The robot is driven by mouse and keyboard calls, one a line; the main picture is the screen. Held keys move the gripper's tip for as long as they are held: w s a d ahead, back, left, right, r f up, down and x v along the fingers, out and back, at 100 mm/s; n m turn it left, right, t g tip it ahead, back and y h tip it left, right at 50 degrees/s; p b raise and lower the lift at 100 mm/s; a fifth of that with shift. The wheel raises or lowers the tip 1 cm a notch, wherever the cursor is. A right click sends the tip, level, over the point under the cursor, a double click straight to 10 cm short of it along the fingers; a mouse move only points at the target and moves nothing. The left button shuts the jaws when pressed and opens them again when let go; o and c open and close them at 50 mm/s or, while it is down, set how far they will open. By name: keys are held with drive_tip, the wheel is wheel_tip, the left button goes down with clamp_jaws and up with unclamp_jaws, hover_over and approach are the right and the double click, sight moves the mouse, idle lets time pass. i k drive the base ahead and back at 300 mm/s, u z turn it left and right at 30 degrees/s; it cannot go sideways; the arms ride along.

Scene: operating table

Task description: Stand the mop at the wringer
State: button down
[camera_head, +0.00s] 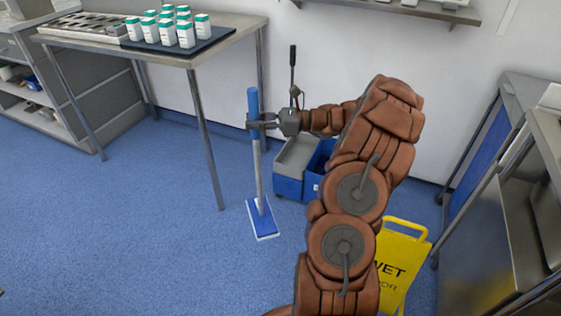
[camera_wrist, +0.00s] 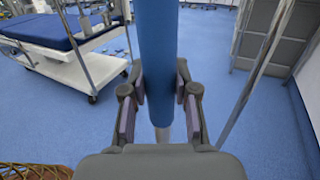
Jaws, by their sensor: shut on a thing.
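The mop (camera_head: 257,175) stands nearly upright in the head view, with a blue upper grip, a pale shaft and a flat blue head with a white edge at floor level. My gripper (camera_head: 262,124) is shut on the blue grip of the mop. In the wrist view the blue handle (camera_wrist: 158,60) runs between the two fingers of my gripper (camera_wrist: 160,98). The wringer bucket (camera_head: 296,160), blue and grey with a dark upright lever, stands on the floor just right of the mop. My arm partly hides the bucket's right side.
A yellow wet-floor sign (camera_head: 402,262) stands at the lower right, partly behind my arm. A steel table (camera_head: 150,52) with white bottles is at the upper left, one leg near the mop. Steel carts line the right. Blue floor (camera_head: 130,230) is clear at left.

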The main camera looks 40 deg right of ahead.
sight(296, 161)
drive_tip(key=u, duration=0.45)
drive_tip(key=i, duration=0.75)
drive_tip(key=z, duration=1.3)
drive_tip(key=i, duration=1.15)
drive_tip(key=z, duration=0.55)
